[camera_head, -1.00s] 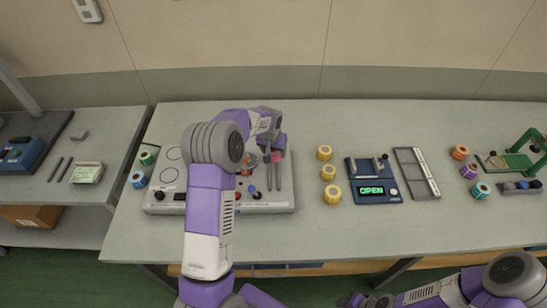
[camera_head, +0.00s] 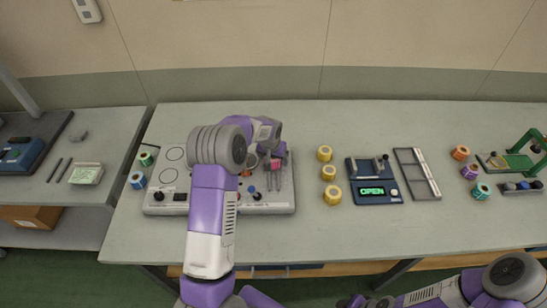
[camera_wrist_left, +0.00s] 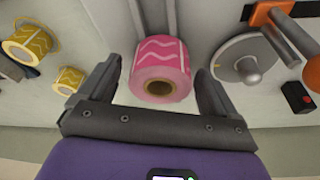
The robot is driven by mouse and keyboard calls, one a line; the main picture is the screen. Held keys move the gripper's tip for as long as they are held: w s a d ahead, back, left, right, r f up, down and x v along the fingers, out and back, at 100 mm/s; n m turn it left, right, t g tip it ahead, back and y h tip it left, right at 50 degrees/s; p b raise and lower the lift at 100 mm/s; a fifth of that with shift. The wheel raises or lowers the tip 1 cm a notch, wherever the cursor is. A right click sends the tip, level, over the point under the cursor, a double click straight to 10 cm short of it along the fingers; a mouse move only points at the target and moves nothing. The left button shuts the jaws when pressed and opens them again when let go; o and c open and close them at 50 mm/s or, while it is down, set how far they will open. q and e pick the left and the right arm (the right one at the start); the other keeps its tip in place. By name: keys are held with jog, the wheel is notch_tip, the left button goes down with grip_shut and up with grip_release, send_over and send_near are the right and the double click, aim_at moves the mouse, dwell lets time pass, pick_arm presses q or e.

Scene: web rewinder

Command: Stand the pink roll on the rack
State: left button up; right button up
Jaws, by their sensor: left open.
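The pink roll (camera_head: 275,165) has a paler wavy stripe and a brown core. It is at the two grey rails of the light machine (camera_head: 225,206). In the left wrist view the pink roll (camera_wrist_left: 160,70) lies between the fingers of my left gripper (camera_wrist_left: 157,78), with a gap on each side. In the head view my left gripper (camera_head: 267,152) is over the machine, partly hidden by its arm. My right gripper (camera_head: 350,301) is at the bottom edge, its jaws unclear. A grey frame with a white strip (camera_head: 417,173) may be the rack; I cannot tell.
Several yellow rolls (camera_head: 329,173) stand right of the machine. A blue device reading OPEN (camera_head: 375,183) is beside them. Green and blue rolls (camera_head: 138,180) are at the left; a green stand (camera_head: 520,155) is at the far right. The front middle of the table is clear.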

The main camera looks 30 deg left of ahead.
pick_arm(q)
jog(key=shift+r, duration=0.15)
jog(key=p+v, duration=0.1)
jog(key=v, duration=1.1)
jog(key=shift+r, duration=0.1)
